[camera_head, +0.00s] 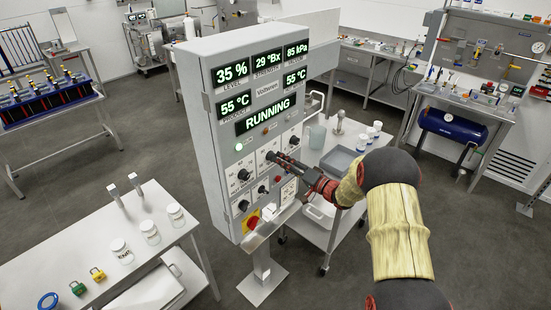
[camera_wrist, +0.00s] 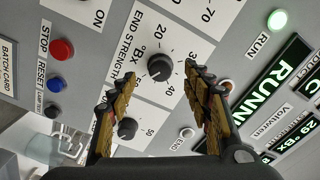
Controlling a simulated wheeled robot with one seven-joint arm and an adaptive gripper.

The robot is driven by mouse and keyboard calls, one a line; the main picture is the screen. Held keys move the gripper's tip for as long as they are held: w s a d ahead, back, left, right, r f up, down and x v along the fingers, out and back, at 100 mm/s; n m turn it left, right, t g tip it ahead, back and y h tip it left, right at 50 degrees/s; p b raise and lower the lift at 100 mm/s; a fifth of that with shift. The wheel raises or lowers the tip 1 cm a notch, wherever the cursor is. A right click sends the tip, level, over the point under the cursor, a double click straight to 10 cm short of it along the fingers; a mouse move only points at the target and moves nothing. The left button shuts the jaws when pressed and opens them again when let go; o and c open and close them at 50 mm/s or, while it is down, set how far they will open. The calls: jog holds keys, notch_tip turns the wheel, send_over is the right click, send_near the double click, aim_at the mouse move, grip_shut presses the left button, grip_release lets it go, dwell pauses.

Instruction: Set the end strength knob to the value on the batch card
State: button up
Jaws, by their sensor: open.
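The black end strength knob (camera_wrist: 160,67) sits on a white plate marked "END STRENGTH °Bx" in the wrist view. Its dial has numbers around it, 20 and 30 among them; I cannot surely read its setting. My gripper (camera_wrist: 160,72) is open, with one fingertip on each side of the knob in the picture; I cannot tell if they touch it.
The grey panel (camera_head: 212,150) shows strength 29 °Bx and "RUNNING". Another black knob (camera_wrist: 127,129) lies below in the wrist view, with red stop (camera_wrist: 62,49) and blue reset (camera_wrist: 55,82) buttons to the left. A cart (camera_head: 342,195) stands right of the panel.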

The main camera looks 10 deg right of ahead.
aim_at(272, 157)
jog(key=shift+x, duration=2.1)
jog(key=c, duration=1.2)
jog(key=shift+o, duration=0.2)
